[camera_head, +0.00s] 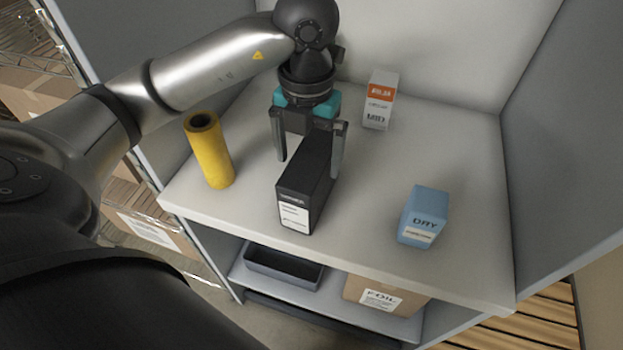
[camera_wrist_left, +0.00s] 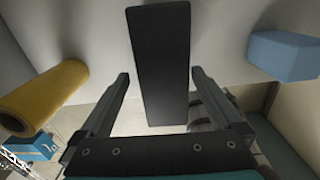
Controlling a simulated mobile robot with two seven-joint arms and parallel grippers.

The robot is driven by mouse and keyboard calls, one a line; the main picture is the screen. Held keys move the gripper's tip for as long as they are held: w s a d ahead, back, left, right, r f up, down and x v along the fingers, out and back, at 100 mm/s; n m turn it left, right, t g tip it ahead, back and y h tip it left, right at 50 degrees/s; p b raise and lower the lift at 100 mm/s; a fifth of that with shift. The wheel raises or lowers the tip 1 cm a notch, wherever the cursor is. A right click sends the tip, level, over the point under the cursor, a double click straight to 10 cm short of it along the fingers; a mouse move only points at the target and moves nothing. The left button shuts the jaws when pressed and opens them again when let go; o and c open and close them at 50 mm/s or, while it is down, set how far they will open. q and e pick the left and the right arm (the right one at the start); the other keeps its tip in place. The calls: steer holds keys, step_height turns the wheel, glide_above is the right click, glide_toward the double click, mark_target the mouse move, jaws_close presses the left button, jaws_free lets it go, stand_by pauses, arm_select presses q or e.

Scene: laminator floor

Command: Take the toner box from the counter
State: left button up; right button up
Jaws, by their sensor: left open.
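The toner box (camera_head: 304,189) is a black upright box with a white label on its front, standing on the light grey counter (camera_head: 375,195). My left gripper (camera_head: 309,155) is open over it, coming from above and behind, with one finger on each side of the box's rear part. In the left wrist view the toner box (camera_wrist_left: 160,65) reaches between the open fingers (camera_wrist_left: 160,100), with a gap on both sides. Whether a finger touches it cannot be told. My right gripper is not in view.
A yellow roll (camera_head: 212,155) stands to the left, a blue DRY box (camera_head: 424,215) to the right, and a white and orange box (camera_head: 379,100) at the back. Grey side walls bound the counter. A dark tray (camera_head: 282,268) and a FOIL carton (camera_head: 385,296) sit on the shelf below.

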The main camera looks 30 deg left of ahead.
arm_select(q)
steer(key=f, duration=0.2)
steer(key=f+b, duration=0.1)
steer(key=f, duration=0.1)
steer(key=shift+w+d, duration=0.15)
steer(key=shift+d, duration=0.05)
steer(key=shift+f, duration=0.25)
steer(key=c, duration=1.5)
jaws_close()
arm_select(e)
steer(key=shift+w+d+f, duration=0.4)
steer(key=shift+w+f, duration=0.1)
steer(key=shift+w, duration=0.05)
